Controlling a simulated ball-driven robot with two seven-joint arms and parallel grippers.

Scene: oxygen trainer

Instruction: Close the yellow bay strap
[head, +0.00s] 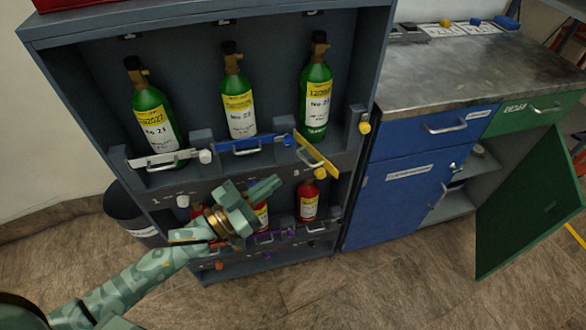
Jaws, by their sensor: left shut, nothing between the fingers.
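The yellow bay strap (314,156) is a yellow bar with a metal handle on the upper shelf of the grey cabinet. It slants down to the right from its left end, below the right green bottle (315,97), unlike the level white strap (165,159) and nearly level blue strap (240,147). A yellow knob (364,127) sits at the cabinet's right side, apart from the strap. My left gripper (272,187) is shut and empty, below and left of the yellow strap, in front of the lower shelf. It partly hides a red bottle there. My right gripper is not in view.
Two more green bottles (153,117) (238,97) stand on the upper shelf. A red bottle (307,203) stands on the lower shelf. At the right are a blue cabinet (403,190) with a metal top and an open green door (532,205). A dark bin (130,215) stands at left.

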